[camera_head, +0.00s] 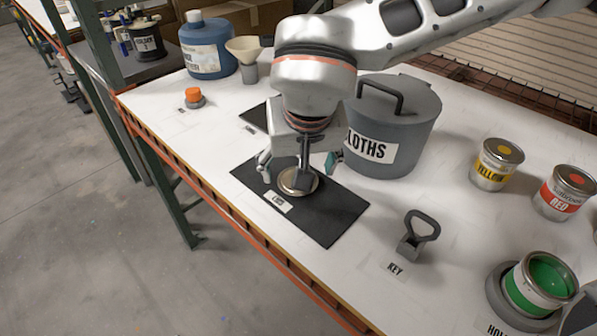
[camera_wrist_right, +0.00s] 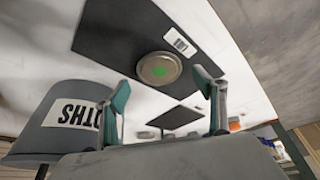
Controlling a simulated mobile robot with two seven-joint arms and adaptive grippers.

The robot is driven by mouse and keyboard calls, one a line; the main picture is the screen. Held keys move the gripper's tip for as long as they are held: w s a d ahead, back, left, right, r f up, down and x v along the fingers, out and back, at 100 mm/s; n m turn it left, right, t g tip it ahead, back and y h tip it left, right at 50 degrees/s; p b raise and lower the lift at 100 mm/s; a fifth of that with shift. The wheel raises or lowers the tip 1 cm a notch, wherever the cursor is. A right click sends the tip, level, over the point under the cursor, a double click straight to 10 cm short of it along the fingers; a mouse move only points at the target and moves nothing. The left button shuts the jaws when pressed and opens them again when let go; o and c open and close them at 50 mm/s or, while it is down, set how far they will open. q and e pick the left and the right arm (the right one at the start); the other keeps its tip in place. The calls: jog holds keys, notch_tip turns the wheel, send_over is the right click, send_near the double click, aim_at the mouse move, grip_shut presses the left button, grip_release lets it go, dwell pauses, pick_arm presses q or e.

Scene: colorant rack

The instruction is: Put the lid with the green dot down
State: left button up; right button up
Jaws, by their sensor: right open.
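The lid with the green dot (camera_wrist_right: 159,69) is a round metal disc lying flat on a black mat (camera_wrist_right: 115,35) in the right wrist view. In the head view the lid (camera_head: 292,184) sits near the middle of the mat (camera_head: 330,222), partly hidden by my gripper. My right gripper (camera_head: 298,164) is open above the lid, its two fingers spread on either side and apart from it. Nothing is held between the fingers. My left gripper is not in view.
A grey CLOTHS bin (camera_head: 415,130) stands close beside my right gripper. A key tool (camera_head: 418,232), a yellow can (camera_head: 496,165), a red can (camera_head: 565,192) and an open green can (camera_head: 540,283) stand to the right. A blue bottle (camera_head: 205,48) and a funnel (camera_head: 246,55) stand at the back left.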

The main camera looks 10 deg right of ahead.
jog(key=p+v, duration=0.1)
jog(key=v, duration=0.8)
jog(key=shift+s, duration=0.1)
